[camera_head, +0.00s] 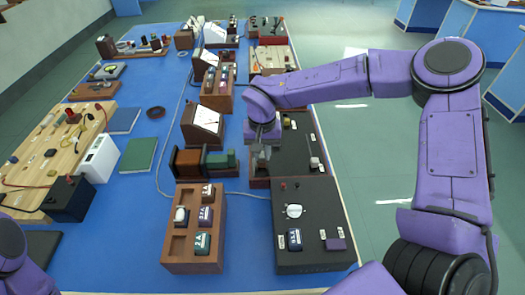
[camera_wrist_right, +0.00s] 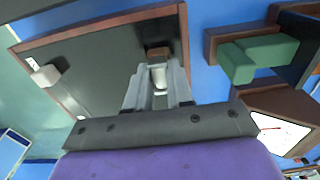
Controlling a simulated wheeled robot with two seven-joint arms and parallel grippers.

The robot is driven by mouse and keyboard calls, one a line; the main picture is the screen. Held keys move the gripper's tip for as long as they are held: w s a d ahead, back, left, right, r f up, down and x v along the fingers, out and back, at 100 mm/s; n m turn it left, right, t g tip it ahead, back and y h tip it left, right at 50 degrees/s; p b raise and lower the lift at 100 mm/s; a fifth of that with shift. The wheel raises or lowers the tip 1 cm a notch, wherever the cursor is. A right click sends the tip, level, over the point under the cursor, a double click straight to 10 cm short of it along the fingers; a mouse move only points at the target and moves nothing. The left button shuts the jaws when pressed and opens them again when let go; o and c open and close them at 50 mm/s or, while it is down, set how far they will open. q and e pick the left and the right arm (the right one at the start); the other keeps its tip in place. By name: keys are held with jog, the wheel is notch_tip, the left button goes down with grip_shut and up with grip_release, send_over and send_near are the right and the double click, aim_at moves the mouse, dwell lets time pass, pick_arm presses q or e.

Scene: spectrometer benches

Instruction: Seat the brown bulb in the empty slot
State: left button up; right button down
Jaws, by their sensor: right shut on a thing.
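My right gripper (camera_head: 262,160) is over the left part of a dark wood-framed board (camera_head: 302,140). In the right wrist view, the gripper (camera_wrist_right: 158,95) is shut on a small piece with a brown end and a whitish body, apparently the brown bulb (camera_wrist_right: 157,54). Whether the bulb touches the board (camera_wrist_right: 100,70) cannot be told. Which slot is the empty one meant is unclear. My left gripper is out of view.
A green-and-brown block device (camera_head: 220,160) is just left of the gripper. A white-faced meter (camera_head: 206,118) stands behind it. The blue bench (camera_head: 130,220) is clear left of the rack.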

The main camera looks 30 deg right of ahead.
jog(key=shift+s+f, duration=0.4)
jog(key=shift+f, duration=0.2)
jog(key=c, duration=0.9)
grip_release()
jog(key=shift+f, duration=0.1)
jog(key=shift+w+f, duration=0.1)
jog(key=shift+w, duration=0.3)
notch_tip(320, 180, up, 10)
jog(key=shift+w+d+r, duration=0.1)
jog(key=shift+r, duration=0.15)
